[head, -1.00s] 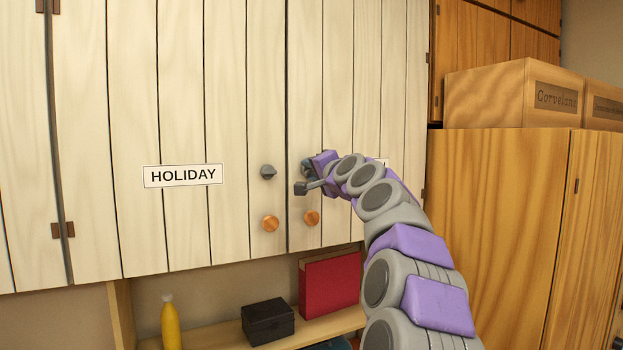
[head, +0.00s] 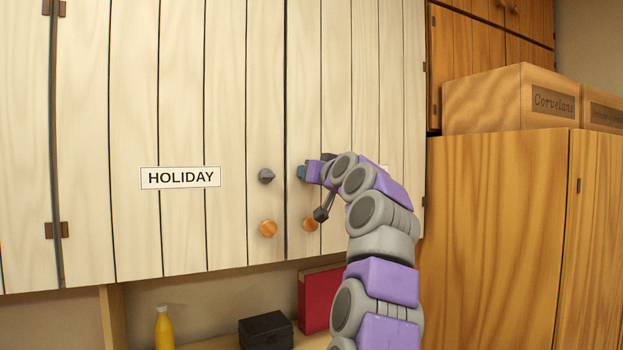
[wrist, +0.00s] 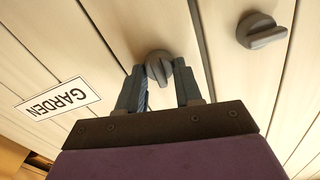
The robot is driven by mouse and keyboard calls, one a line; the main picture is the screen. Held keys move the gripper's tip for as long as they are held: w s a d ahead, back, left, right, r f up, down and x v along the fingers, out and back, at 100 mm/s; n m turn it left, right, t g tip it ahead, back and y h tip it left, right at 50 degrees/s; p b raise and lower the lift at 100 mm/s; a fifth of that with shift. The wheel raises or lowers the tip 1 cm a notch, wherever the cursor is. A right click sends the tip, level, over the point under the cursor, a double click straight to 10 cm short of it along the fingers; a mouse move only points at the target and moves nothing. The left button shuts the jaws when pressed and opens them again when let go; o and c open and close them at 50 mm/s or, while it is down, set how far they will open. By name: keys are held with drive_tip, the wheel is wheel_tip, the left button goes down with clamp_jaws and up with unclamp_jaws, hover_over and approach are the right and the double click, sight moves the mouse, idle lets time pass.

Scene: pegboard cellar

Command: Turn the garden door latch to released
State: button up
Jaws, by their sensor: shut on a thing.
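The garden door latch (wrist: 158,66) is a dark grey turn knob with a raised grip bar on the pale plank door, near the GARDEN label (wrist: 58,98). My gripper (wrist: 160,80) has one finger on each side of it and is shut on it. In the wrist view the bar slants slightly. In the head view my gripper (head: 304,172) is at the right-hand door and hides most of the latch. My arm covers nearly all of the GARDEN label there.
A similar grey latch (head: 266,176) is on the left door, near the HOLIDAY label (head: 180,178); it also shows in the wrist view (wrist: 262,31). Orange knobs (head: 268,228) sit below. A wooden cabinet (head: 495,235) with boxes stands right. A red binder (head: 316,300) is on the shelf below.

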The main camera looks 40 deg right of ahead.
drive_tip(key=shift+r+n, duration=0.15)
drive_tip(key=shift+n, duration=0.95)
drive_tip(key=o, duration=1)
drive_tip(key=shift+w, duration=0.15)
drive_tip(key=b+v, duration=0.4)
drive_tip(key=v, duration=1.3)
drive_tip(key=shift+s, duration=0.2)
